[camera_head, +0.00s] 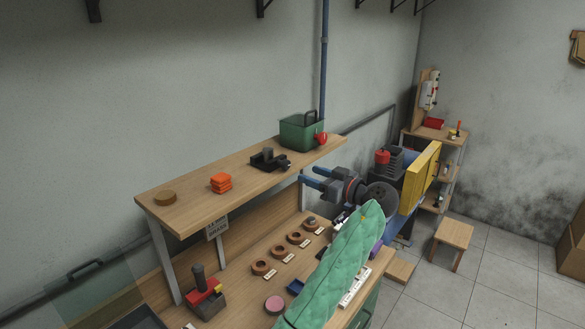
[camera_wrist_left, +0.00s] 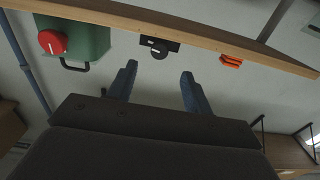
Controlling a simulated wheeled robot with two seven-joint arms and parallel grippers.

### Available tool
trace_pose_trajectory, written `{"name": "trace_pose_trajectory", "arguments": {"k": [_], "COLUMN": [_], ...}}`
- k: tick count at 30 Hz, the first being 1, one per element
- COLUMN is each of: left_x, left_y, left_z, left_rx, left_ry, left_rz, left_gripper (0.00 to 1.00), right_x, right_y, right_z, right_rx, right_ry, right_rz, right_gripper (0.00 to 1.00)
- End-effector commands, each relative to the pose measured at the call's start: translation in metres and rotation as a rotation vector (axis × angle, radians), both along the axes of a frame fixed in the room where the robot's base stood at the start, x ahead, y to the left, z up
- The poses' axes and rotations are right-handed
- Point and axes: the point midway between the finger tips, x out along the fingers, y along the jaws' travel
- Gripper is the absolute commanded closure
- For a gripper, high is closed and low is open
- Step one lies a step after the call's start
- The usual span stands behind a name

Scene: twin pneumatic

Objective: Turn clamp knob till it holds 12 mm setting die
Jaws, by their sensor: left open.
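A small black clamp-like device (camera_head: 268,160) lies on the upper wooden shelf. Its round dark knob (camera_wrist_left: 159,52) faces my left wrist camera, where the scene appears upside down. I cannot make out a 12 mm setting die or tell whether the clamp holds one. My left gripper (camera_head: 308,175) has two blue fingers, spread and empty, in front of the shelf and to the right of the black device. In the left wrist view the gripper (camera_wrist_left: 157,72) lines up with the knob between its fingers, apart from it. My right gripper is not in view.
Several labelled brown rings (camera_head: 262,268) and a red-and-black tool (camera_head: 204,291) are on the bench below. A stool (camera_head: 454,235) stands right.

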Motion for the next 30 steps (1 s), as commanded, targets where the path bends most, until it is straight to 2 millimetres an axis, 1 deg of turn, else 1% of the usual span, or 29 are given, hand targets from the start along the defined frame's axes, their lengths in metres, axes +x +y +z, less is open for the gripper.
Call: {"name": "trace_pose_trajectory", "arguments": {"k": [2, 5, 12, 15, 21, 25, 30], "left_x": [0.001, 0.004, 0.017, 0.026, 0.039, 0.044, 0.046], "left_y": [0.001, 0.005, 0.025, 0.037, 0.054, 0.061, 0.063], "left_z": [0.001, 0.002, 0.005, 0.005, 0.003, 0.001, 0.0], "left_rx": [-0.002, -0.003, -0.002, -0.003, -0.003, -0.003, -0.004], "left_ry": [-0.002, -0.005, -0.005, -0.004, -0.004, -0.004, -0.005], "left_rz": [0.0, 0.001, 0.002, 0.002, 0.001, 0.001, 0.001], "left_gripper": [0.49, 0.49, 0.49, 0.49, 0.49, 0.49, 0.49], "right_x": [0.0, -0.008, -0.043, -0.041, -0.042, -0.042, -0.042], "right_y": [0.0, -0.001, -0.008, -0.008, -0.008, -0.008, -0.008], "right_z": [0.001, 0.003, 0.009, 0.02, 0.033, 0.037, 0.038], "right_rx": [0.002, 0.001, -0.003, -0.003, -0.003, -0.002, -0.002], "right_ry": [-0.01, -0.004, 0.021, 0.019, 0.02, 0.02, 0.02], "right_rz": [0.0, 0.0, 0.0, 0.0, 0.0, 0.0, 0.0], "right_gripper": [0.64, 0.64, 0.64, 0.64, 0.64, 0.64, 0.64]}}
